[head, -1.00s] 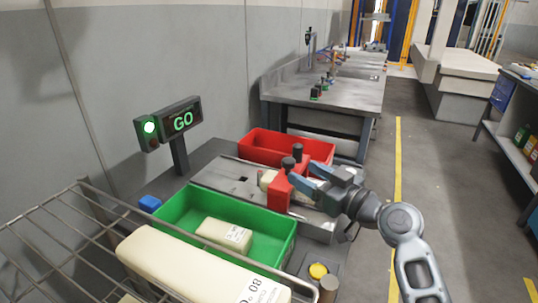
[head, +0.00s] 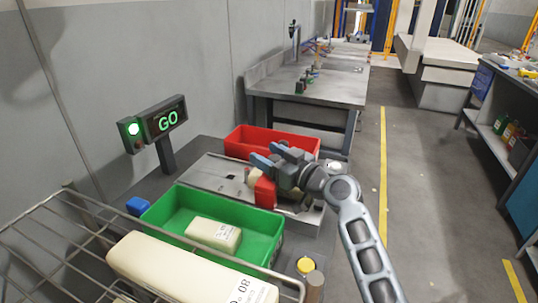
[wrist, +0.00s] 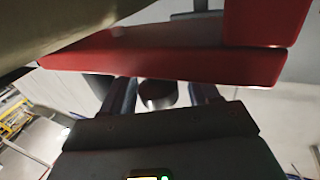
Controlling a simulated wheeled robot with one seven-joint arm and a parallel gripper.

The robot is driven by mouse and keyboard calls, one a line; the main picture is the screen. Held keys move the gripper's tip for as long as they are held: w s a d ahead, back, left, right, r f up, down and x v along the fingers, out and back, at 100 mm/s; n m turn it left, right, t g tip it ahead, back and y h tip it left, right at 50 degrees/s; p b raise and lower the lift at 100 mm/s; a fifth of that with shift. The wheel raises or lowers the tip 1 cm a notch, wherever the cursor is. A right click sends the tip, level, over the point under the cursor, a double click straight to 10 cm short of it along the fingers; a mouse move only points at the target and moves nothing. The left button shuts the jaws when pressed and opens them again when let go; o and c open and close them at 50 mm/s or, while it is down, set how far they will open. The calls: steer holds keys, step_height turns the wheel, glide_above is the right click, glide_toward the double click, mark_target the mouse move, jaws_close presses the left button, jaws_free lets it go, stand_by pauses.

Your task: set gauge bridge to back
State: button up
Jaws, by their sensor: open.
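The red gauge bridge (head: 265,191) stands on a grey metal plate (head: 218,174) between the green and red bins. My arm and gripper cover most of it and its dark knobs in the head view. A cream block (head: 253,179) shows beside it. My gripper (head: 270,154) is open, its blue-grey fingers over the top of the bridge, pointing left. In the wrist view, the red bridge (wrist: 170,62) spans the picture close up. A dark round knob (wrist: 157,94) shows between the two fingers; I cannot tell whether they touch it.
A green bin (head: 265,237) holding a cream block (head: 213,234) stands in front. A red bin (head: 240,140) stands behind. A lit GO sign (head: 165,119) is at left. A wire rack (head: 55,222) with a long cream block (head: 180,268) is nearest. The aisle at right is clear.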

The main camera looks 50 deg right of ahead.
steer(key=shift+c, duration=0.3)
steer(key=c, duration=0.8)
steer(key=shift+r, duration=0.2)
jaws_close()
